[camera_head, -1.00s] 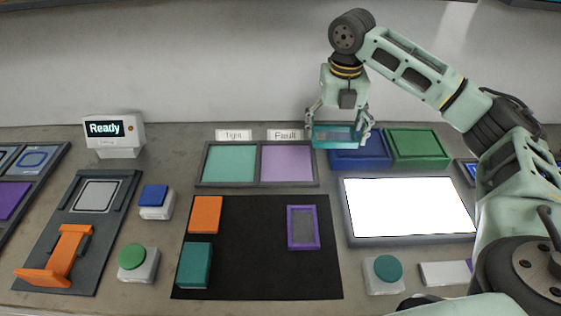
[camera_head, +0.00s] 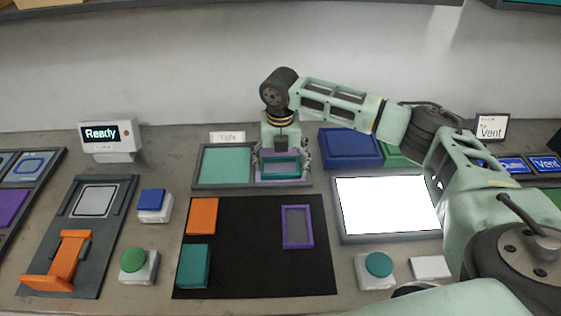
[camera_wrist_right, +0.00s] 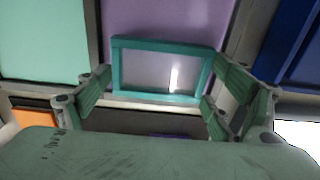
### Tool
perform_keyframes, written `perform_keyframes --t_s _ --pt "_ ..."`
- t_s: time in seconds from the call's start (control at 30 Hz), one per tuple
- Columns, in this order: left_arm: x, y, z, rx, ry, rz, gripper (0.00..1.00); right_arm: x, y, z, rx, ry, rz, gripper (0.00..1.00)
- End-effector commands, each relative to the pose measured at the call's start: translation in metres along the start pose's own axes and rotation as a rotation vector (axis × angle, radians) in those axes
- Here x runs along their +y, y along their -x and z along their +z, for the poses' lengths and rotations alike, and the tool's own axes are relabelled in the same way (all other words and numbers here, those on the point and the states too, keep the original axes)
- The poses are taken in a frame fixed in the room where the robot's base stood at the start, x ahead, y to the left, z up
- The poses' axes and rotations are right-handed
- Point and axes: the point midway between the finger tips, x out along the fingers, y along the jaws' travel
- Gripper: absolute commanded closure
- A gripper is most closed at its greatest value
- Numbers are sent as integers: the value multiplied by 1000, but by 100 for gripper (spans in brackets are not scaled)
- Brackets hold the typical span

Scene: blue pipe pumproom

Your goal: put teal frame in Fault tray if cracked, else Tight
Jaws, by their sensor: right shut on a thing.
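My right gripper (camera_head: 281,168) is shut on the teal frame (camera_head: 281,165). The wrist view shows the teal frame (camera_wrist_right: 160,93) between the two fingers of my right gripper (camera_wrist_right: 157,88), over the purple Fault tray (camera_wrist_right: 165,22). I cannot tell whether the frame touches the tray. No crack is clear on the frame at this size. In the head view the gripper and frame cover most of the Fault tray and hide its label. The teal Tight tray (camera_head: 227,163) is empty to the left, with its label (camera_head: 227,137) behind it. My left gripper is not in view.
A black mat (camera_head: 256,260) in front holds a purple frame (camera_head: 297,227), an orange block (camera_head: 203,216) and a teal block (camera_head: 194,266). A bright white panel (camera_head: 390,207) is to the right. A blue tray (camera_head: 350,146) stands behind it. A display reading Ready (camera_head: 107,135) is at left.

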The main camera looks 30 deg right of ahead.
Motion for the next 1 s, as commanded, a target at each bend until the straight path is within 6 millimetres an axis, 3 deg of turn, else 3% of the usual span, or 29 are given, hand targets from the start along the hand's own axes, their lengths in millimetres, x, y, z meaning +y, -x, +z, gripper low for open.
perform_keyframes --t_s 0.4,0.43,0.57,1.0 --pt "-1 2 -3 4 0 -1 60 0 -7 0 0 1 1 46" --pt "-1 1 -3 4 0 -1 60 0 -6 0 0 1 2 12" --pt "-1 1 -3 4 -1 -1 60 0 -6 0 0 1 1 1" --pt "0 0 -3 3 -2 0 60 0 -2 1 -2 1 2 0"
